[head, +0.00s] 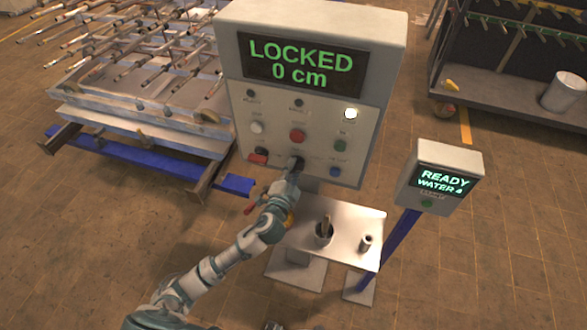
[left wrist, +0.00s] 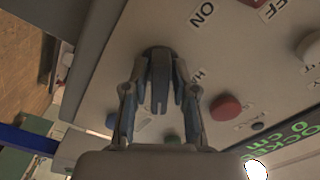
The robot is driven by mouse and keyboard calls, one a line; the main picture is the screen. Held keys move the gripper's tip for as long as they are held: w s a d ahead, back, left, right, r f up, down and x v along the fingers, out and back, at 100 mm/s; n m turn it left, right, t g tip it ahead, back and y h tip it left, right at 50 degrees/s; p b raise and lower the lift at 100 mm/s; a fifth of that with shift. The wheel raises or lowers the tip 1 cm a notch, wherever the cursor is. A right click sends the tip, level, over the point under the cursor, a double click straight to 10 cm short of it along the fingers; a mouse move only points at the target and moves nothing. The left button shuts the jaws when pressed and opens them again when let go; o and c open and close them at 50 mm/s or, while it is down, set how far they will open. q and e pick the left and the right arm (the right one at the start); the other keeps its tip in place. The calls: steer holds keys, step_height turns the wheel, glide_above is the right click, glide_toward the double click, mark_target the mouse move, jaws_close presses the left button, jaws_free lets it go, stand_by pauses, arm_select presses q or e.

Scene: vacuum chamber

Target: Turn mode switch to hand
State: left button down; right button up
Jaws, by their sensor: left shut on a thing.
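The control panel (head: 313,75) is a grey box with a display reading LOCKED 0 cm. The mode switch, a dark knob (left wrist: 159,82) low on the panel face, sits between the fingers of my left gripper (left wrist: 160,100) in the left wrist view. The gripper is shut on it. In the head view my left gripper (head: 293,170) reaches the lower middle of the panel and mostly covers the switch. A label starting with HA shows beside it in the wrist view; which way the switch points is hard to tell. My right gripper is not in view.
A red button (head: 297,136), green button (head: 340,146) and blue button (head: 335,172) sit near the switch. A small tray table (head: 345,220) with a cup stands below. A second box (head: 440,180) reading READY WATER 4 stands right. A rod rack (head: 140,130) stands left.

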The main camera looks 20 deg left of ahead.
arm_select(q)
steer(key=n, duration=0.3)
steer(key=shift+f, duration=0.15)
steer(key=n, duration=0.2)
steer(key=shift+d+n, duration=0.1)
steer(key=shift+n, duration=0.2)
steer(key=n+p, duration=0.1)
steer(key=n, duration=0.4)
steer(key=shift+n+p, duration=0.3)
steer(key=shift+p, duration=0.05)
steer(key=c, duration=1.1)
jaws_free()
